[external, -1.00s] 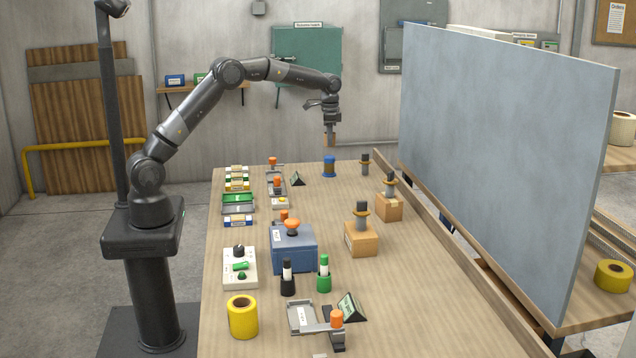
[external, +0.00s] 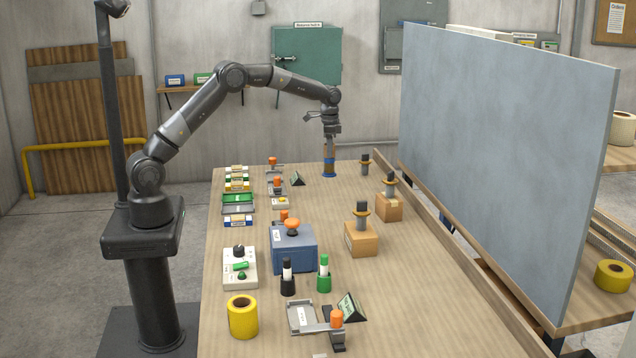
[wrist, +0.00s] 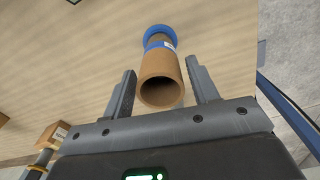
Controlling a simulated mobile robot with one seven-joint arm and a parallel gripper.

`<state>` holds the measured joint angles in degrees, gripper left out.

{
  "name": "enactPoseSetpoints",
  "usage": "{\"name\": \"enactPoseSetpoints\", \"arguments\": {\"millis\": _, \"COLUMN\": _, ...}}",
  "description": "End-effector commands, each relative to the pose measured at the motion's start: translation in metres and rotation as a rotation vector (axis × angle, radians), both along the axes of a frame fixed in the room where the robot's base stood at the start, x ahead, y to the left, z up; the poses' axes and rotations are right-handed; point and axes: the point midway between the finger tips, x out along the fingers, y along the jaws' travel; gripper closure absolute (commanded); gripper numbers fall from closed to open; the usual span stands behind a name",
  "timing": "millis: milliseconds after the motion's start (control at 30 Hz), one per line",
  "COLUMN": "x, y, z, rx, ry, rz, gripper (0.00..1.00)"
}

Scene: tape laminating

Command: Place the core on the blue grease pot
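The core is a brown cardboard tube (external: 329,158) standing upright on the blue grease pot (external: 329,175) at the far end of the bench. In the wrist view, the core (wrist: 161,72) has its open end toward me, and the blue rim of the pot (wrist: 157,32) shows around its far end. My gripper (external: 330,145) points down over the core. In the wrist view its two fingers (wrist: 161,67) stand on either side of the core, with a narrow gap on each side, so it looks open. How the core seats inside the pot is hidden.
A dark post with an orange-brown ring (external: 364,163) stands right of the pot. Cardboard boxes (external: 361,240) with similar posts line the right side, before a large grey panel (external: 510,150). Tape tools and a blue box (external: 294,250) fill the left side.

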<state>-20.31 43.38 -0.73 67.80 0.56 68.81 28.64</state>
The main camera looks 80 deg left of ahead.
Motion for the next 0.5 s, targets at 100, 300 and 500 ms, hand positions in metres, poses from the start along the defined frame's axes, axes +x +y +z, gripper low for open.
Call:
{"name": "enactPoseSetpoints", "arguments": {"millis": 100, "x": 0.0, "y": 0.0, "z": 0.0, "rx": 0.0, "ry": 0.0, "rz": 0.0, "gripper": 0.38}}
{"name": "enactPoseSetpoints", "arguments": {"millis": 300, "x": 0.0, "y": 0.0, "z": 0.001, "rx": 0.0, "ry": 0.0, "rz": 0.0, "gripper": 0.38}}
{"name": "enactPoseSetpoints", "arguments": {"millis": 500, "x": 0.001, "y": 0.0, "z": 0.019, "rx": 0.001, "ry": -0.004, "rz": 0.0, "gripper": 0.38}}
